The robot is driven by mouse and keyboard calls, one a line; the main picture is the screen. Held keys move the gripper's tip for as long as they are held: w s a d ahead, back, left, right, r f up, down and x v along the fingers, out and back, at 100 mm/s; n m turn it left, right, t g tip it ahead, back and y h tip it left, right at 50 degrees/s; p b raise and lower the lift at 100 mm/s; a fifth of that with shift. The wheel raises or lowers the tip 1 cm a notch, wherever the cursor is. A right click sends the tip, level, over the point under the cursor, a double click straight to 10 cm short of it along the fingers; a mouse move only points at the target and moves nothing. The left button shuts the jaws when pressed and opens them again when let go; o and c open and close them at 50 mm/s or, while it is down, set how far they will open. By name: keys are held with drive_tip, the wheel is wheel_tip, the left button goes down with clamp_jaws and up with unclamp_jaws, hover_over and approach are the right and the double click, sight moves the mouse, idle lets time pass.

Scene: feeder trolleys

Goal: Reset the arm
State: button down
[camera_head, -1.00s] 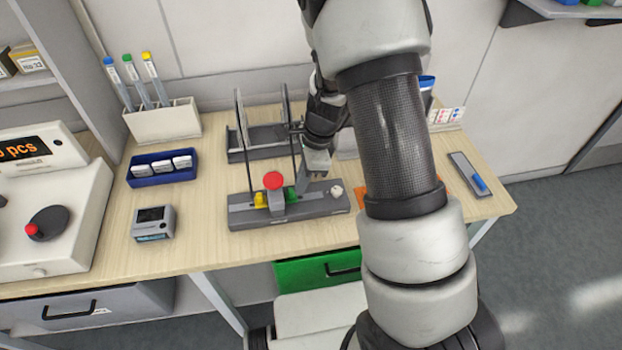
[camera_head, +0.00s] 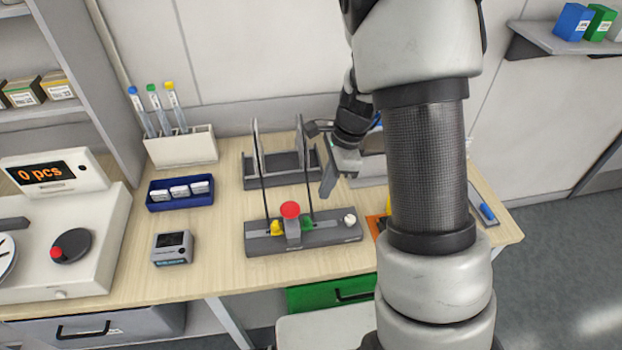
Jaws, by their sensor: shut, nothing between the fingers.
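My gripper (camera_head: 327,188) is shut and empty. It hangs in the air above the table, pointing down and to the left, near the right post of the grey rack and above the grey button box (camera_head: 335,232). I see no contact with the box. The box carries a red button (camera_head: 290,210), a yellow part (camera_head: 276,228), a green part (camera_head: 308,223) and a white knob (camera_head: 350,219). My arm crosses the right half of the view and hides part of the table.
A grey rack (camera_head: 258,182) stands behind the box. A blue tray (camera_head: 180,204), a small grey device (camera_head: 172,249) and a white tube holder (camera_head: 182,150) are to the left. A counting machine (camera_head: 30,250) stands at far left. A blue marker (camera_head: 487,212) lies at right.

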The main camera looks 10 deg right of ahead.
drive_tip(key=s+r+n+t+h, duration=0.1)
drive_tip(key=s+r+n+t, duration=0.1)
drive_tip(key=s+r+n, duration=0.7)
drive_tip(key=s+d+r+n+t+h, duration=0.1)
drive_tip(key=s+r+n+t, duration=0.2)
drive_tip(key=s+r+n, duration=0.6)
wheel_tip(320, 180, up, 7)
drive_tip(key=shift+s+f+t+h, duration=0.2)
drive_tip(key=shift+t+h, duration=0.1)
drive_tip(key=shift+h, duration=0.1)
